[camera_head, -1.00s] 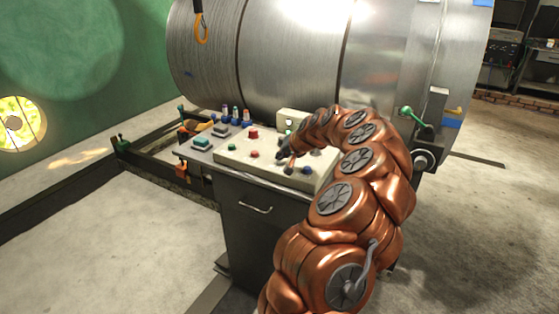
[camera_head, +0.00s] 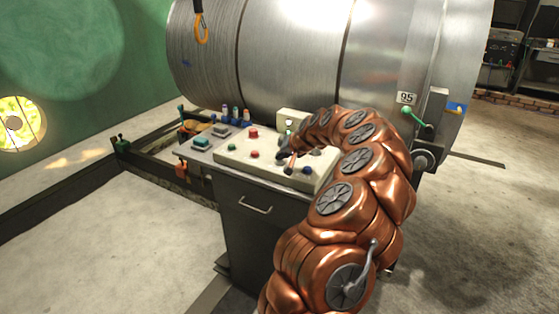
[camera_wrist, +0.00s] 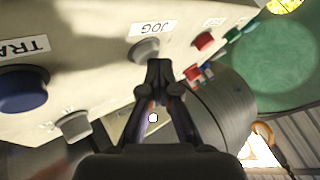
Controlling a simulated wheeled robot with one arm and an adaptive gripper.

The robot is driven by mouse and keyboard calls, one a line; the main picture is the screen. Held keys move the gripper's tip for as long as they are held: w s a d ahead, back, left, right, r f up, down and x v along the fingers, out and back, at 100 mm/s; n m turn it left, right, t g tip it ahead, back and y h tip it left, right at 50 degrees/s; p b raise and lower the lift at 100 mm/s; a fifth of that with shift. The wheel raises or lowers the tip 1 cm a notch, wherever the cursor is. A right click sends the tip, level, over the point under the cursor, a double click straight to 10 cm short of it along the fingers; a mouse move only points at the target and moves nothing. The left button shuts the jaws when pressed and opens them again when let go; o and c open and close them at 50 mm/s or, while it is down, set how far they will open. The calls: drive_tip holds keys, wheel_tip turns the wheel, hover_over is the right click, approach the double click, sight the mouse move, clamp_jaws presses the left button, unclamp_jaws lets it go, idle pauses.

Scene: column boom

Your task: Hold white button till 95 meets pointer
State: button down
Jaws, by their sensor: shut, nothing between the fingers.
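A large metal drum (camera_head: 290,60) lies behind the control panel (camera_head: 225,153). A white label reading 95 (camera_head: 406,98) is on the drum's right part. A green-tipped piece (camera_head: 415,117), which may be the pointer, sits just below and right of the label, not level with it. In the wrist view a pale grey-white button (camera_wrist: 145,50) sits under a JOG sign. My gripper (camera_wrist: 158,66) is shut and empty, its tips at that button's lower right edge. I cannot tell whether they press it. My gripper's fingers (camera_head: 287,153) also show over the panel in the head view.
Red (camera_head: 253,133), green and blue (camera_head: 307,170) buttons stand close around on the panel. An orange hook (camera_head: 202,28) hangs before the drum.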

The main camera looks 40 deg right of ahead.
drive_tip(key=shift+r, duration=0.9)
drive_tip(key=shift+r, duration=0.1)
drive_tip(key=shift+r, duration=2.4)
